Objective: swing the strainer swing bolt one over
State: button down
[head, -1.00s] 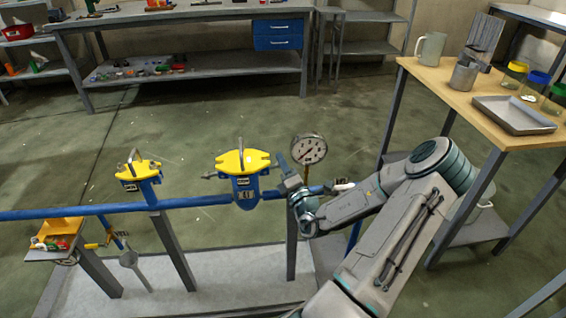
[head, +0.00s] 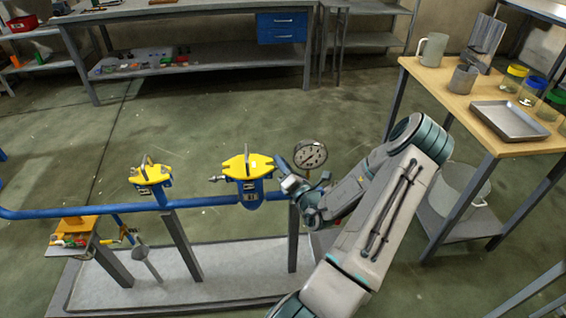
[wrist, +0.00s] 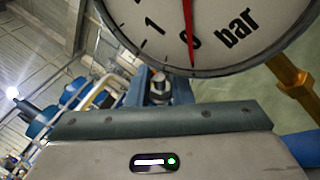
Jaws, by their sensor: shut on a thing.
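The strainer (head: 249,190) is a blue body with a yellow lid (head: 247,167) on a blue pipe. My gripper (head: 283,167) is at the lid's right side, reaching in from the right. It is shut on a small metal swing bolt, which is mostly hidden by the fingers in the head view. In the wrist view, a metal bolt end (wrist: 159,88) shows between the blue fingers, just above the grey hand. Another silver bolt (head: 217,178) sticks out at the strainer's left side.
A pressure gauge (head: 310,155) stands close to the right of my gripper and fills the top of the wrist view. A second yellow-lidded strainer (head: 151,176) is to the left on the pipe. A wooden table (head: 470,100) holds a metal tray (head: 509,121) at the right.

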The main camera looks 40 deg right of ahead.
jog(key=c, duration=1.6)
grip_release()
jog(key=shift+o, duration=0.2)
jog(key=v, duration=1.4)
jog(key=shift+w, duration=0.15)
